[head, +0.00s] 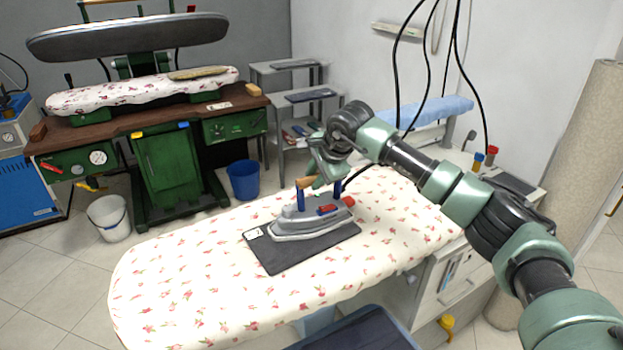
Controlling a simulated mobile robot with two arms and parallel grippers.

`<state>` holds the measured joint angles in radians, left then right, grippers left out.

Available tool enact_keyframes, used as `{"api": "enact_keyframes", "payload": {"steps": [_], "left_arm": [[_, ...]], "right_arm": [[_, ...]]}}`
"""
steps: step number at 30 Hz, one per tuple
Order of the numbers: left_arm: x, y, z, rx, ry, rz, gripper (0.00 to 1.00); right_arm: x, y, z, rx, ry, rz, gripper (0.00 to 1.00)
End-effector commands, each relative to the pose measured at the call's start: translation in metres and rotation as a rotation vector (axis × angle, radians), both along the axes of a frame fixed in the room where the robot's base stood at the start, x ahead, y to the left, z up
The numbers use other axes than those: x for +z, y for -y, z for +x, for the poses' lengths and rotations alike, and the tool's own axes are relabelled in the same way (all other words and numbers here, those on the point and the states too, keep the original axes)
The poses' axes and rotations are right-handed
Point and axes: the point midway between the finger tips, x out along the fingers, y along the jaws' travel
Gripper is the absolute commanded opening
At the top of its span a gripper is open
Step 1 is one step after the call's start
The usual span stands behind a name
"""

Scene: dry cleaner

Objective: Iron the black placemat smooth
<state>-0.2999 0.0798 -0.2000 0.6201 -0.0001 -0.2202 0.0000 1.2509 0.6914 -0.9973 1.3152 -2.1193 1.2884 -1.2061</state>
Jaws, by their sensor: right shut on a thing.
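The black placemat (283,263) lies on the flowered ironing board (200,281), with a small white label at its left corner. A grey iron (312,226) with blue handle posts and a red part at its rear stands over the placemat, covering much of it. My right gripper (318,182) is shut on the iron's handle from above. I cannot tell whether the iron's sole touches the cloth. My left gripper is not in view.
Black cables (428,70) hang behind my right arm. A blue sleeve board (430,110) stands at the back of the table. A green press (165,165), a blue bin (243,180) and a white bucket (109,219) stand beyond. The board's left part is clear.

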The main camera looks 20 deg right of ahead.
Motion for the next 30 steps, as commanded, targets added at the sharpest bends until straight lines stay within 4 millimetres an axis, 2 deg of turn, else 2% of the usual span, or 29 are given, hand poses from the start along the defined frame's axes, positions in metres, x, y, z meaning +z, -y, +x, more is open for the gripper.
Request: {"api": "enact_keyframes", "payload": {"steps": [1, 30], "left_arm": [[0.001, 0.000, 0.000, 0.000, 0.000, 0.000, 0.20], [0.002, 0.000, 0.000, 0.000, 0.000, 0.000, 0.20]], "right_arm": [[0.006, 0.002, 0.002, -0.002, 0.013, 0.003, 0.00], [0.008, 0.051, 0.013, -0.003, 0.014, 0.003, 0.00]]}}
